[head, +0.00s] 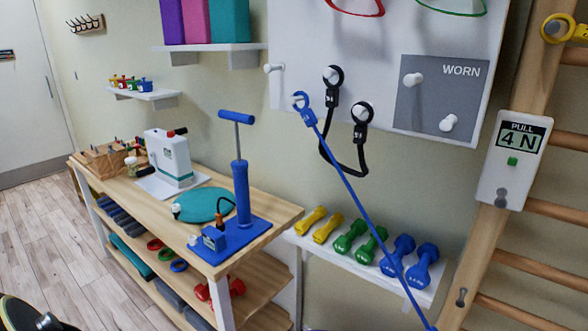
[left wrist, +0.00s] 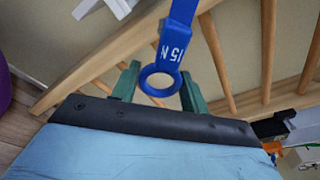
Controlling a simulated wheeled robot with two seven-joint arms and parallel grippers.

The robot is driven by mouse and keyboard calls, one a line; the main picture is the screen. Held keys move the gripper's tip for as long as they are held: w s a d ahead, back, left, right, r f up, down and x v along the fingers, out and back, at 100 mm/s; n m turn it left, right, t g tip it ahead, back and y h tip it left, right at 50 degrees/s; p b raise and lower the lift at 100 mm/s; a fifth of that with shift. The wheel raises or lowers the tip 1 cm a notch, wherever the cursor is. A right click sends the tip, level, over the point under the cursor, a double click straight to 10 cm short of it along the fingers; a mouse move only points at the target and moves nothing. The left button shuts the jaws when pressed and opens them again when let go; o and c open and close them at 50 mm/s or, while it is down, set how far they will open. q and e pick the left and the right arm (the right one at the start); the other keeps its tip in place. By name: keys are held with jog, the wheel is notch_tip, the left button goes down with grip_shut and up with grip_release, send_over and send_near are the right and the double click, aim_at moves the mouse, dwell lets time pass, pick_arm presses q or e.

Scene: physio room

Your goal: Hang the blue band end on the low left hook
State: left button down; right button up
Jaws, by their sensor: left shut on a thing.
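The blue band (head: 350,190) has one ring end on a white peg (head: 300,98) of the wall board. It runs taut, down and to the right, out of the bottom of the head view. In the left wrist view its other end, a blue ring marked 15 N (left wrist: 172,65), is between the green fingers of my left gripper (left wrist: 160,88), which is shut on it. The wooden wall-bar upright carries a small grey peg (head: 461,297) low down; I cannot tell whether it is the low left hook. My right gripper is not in view.
A black band (head: 345,165) hangs on two board pegs. The WORN panel (head: 470,100) has two bare pegs. A PULL 4 N gauge (head: 512,165) is on the upright. A dumbbell shelf (head: 345,265) lies beneath the stretched band. A wooden bench (head: 275,210) stands left.

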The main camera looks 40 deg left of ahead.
pick_arm(q)
jog(key=shift+s+f, duration=0.2)
jog(key=shift+d, duration=0.15)
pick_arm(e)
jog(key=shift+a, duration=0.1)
